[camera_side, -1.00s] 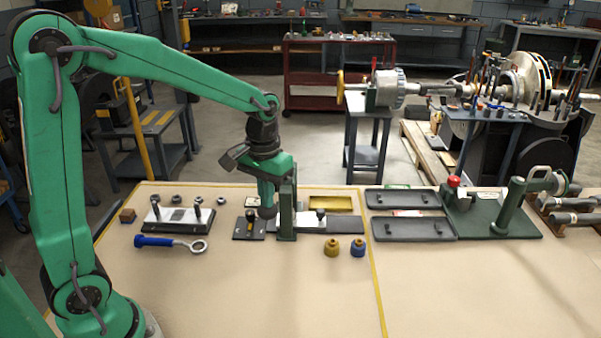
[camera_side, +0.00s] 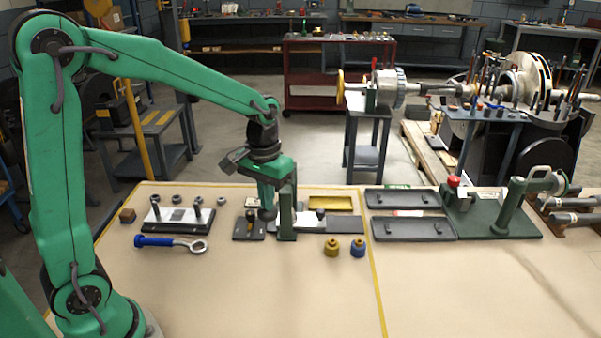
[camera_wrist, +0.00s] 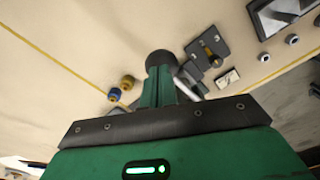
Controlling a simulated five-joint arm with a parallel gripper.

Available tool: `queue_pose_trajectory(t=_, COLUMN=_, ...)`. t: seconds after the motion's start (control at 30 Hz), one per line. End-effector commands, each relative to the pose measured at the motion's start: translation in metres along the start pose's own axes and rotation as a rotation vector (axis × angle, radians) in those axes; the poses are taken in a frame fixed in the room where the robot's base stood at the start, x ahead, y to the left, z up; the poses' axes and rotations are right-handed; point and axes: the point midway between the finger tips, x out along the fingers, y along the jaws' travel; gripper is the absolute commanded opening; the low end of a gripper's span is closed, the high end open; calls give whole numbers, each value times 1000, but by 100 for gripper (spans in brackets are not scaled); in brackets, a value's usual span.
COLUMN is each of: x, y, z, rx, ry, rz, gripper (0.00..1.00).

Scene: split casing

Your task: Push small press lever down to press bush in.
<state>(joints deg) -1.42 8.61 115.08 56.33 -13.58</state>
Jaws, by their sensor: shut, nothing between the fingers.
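The small press shows in the side view as a green upright post (camera_side: 287,212) on the mat. My gripper (camera_side: 267,207) is just left of the post, pointing down with its fingers together and empty. A dark rounded end shows at its tip in the wrist view (camera_wrist: 160,58); I cannot tell whether this is the press lever's knob or part of my fingers. The rest of the lever and the bush under the press are hidden or cannot be made out. A dark plate with a brass-coloured upright piece (camera_side: 250,225) stands left of the tip, also in the wrist view (camera_wrist: 208,50).
A yellow bush (camera_side: 331,247) and a blue one (camera_side: 357,247) stand front right of the post. A blue-handled ring tool (camera_side: 170,242) and a studded block (camera_side: 178,217) lie left. Dark trays (camera_side: 412,229) lie right. The front of the mat is clear.

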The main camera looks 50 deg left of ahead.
Motion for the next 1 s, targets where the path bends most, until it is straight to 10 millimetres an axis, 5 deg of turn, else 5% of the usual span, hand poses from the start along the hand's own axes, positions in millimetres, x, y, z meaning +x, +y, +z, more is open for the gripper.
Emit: queue_pose_trajectory(t=1.0, x=7, y=1, z=2, rx=0, ry=-3, rz=-1, gripper=0)
